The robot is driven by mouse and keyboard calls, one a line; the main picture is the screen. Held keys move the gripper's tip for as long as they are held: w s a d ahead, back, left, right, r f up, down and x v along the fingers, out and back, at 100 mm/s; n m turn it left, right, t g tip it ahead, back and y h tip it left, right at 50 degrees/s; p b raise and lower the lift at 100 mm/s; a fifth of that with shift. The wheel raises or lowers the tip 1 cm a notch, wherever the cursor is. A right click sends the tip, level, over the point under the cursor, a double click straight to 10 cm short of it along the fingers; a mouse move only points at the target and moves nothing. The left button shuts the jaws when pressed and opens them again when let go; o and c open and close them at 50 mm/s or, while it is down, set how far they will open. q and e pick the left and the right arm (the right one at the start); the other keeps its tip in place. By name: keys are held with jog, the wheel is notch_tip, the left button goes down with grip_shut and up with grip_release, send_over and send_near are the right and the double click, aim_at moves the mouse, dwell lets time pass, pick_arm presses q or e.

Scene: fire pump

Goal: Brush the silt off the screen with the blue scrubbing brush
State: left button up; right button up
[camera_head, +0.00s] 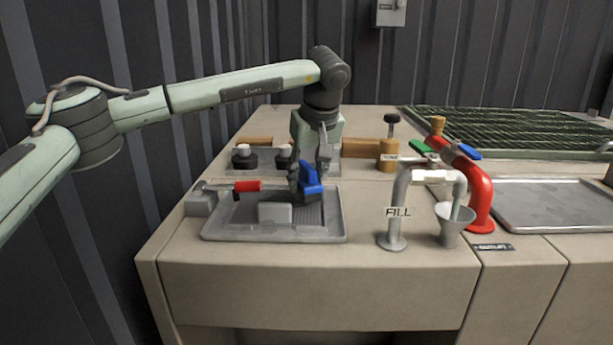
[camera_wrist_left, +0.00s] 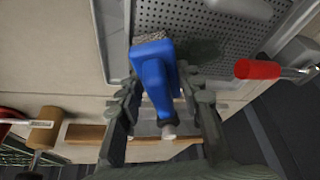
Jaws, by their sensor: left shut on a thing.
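My left gripper (camera_head: 297,174) is shut on the blue scrubbing brush (camera_head: 310,180), above the grey tray (camera_head: 222,228). In the left wrist view the brush (camera_wrist_left: 154,72) lies between the fingers, its grey bristly end pointing to the perforated screen (camera_wrist_left: 215,32). I cannot tell whether the bristles touch the screen. A darker patch (camera_wrist_left: 203,50) on the screen beside the brush may be silt or shadow. My right gripper is not in view.
A red-handled tool (camera_head: 246,186) lies across the tray's back left. The FILL pipe (camera_head: 397,205), a grey funnel cup (camera_head: 455,222) and a red pipe (camera_head: 481,190) stand to the right. Black knobs (camera_head: 244,157) and wooden blocks (camera_head: 362,146) are behind. A flat tray (camera_head: 550,222) lies far right.

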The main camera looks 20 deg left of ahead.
pick_arm(q)
jog(key=shift+f+b, duration=0.4)
jog(key=shift+f, duration=0.55)
dwell(0.6)
